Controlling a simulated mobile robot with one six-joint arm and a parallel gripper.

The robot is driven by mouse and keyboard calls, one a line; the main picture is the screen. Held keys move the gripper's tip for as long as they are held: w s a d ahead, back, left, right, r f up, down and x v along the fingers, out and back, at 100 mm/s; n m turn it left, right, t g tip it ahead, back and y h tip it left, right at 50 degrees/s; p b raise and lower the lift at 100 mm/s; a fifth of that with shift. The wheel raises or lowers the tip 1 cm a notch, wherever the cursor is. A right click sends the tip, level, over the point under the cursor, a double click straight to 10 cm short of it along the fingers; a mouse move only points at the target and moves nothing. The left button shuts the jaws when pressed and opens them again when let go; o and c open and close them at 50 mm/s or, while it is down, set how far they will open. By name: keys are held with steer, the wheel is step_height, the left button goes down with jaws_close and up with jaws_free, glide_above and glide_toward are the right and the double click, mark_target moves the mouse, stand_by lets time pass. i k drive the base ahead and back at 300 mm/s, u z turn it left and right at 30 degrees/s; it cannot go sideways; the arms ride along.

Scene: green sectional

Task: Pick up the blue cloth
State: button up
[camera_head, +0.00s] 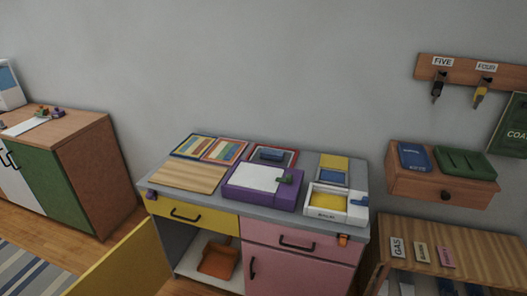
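I cannot tell for certain which thing is the blue cloth. A small blue item (271,155) lies in a red-edged tray (291,158) at the back of the grey-topped cabinet. A flat dark-blue item with pale markings (413,156) lies on the small wooden wall shelf at the right. A blue patch (332,177) also shows in a yellow and blue tray on the cabinet. All of these are too small to make out as cloth. My gripper is not in view.
The grey-topped cabinet (270,214) also holds a wooden board (188,176), a purple box (262,187) and a white tray (325,214). A yellow panel (125,264) stands at the lower left. The wall shelf (435,187) sits above a striped wooden table (480,255).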

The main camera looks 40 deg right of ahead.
mark_target(266, 153)
steer(key=u, duration=0.15)
steer(key=i, duration=0.85)
steer(key=u, duration=0.35)
